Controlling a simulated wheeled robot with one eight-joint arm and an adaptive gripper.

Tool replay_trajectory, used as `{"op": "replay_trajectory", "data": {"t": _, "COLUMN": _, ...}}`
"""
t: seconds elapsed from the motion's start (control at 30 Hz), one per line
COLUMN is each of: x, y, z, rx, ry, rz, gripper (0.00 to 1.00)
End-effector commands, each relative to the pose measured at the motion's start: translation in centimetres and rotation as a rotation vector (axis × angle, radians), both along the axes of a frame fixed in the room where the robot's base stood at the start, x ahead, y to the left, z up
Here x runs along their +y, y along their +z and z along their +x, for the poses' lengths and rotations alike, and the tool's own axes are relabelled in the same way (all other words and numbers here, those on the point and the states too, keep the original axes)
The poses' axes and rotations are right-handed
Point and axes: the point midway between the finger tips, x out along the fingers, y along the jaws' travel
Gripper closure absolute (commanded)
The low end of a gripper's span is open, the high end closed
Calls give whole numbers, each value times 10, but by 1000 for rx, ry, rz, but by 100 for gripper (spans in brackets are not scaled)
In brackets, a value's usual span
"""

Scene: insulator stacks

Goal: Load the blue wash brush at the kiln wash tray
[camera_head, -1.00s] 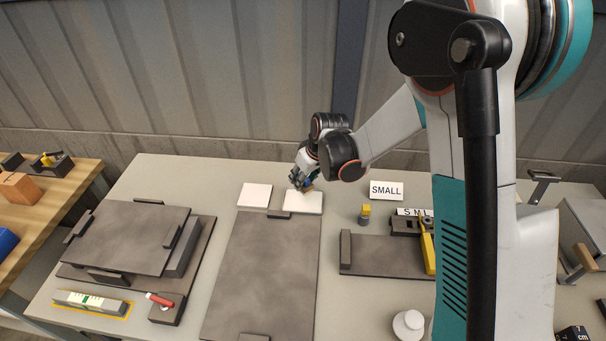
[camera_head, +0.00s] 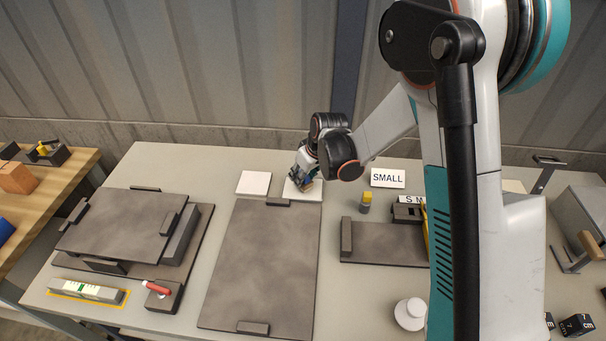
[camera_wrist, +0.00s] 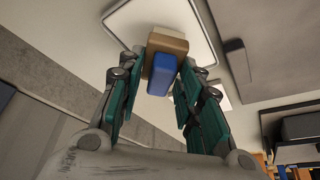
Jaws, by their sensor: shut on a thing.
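The wash brush shows in the wrist view as a blue handle block (camera_wrist: 161,76) with a tan head (camera_wrist: 168,42). My gripper (camera_wrist: 158,66) is shut on the blue part, with a finger on each side. In the head view my gripper (camera_head: 303,183) is at the right one of two white trays (camera_head: 315,194), at the back of the table. The tan head is over the tray, which shows in the wrist view as a pale rimmed panel (camera_wrist: 115,20). I cannot tell whether the head touches it. My gripper hides most of the brush in the head view.
The other white tray (camera_head: 254,183) lies just to the left. A large grey slab (camera_head: 262,265) lies in front. Stacked slabs (camera_head: 125,228) stand at left. A SMALL sign (camera_head: 388,178) and a yellow-topped piece (camera_head: 366,202) are to the right.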

Motion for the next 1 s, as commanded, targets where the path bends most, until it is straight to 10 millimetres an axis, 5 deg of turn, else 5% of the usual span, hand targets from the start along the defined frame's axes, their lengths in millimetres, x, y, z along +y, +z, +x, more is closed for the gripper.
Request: {"op": "replay_trajectory", "data": {"t": 1.0, "x": 0, "y": -9, "z": 0, "rx": 0, "ry": 0, "rz": 0, "gripper": 86}}
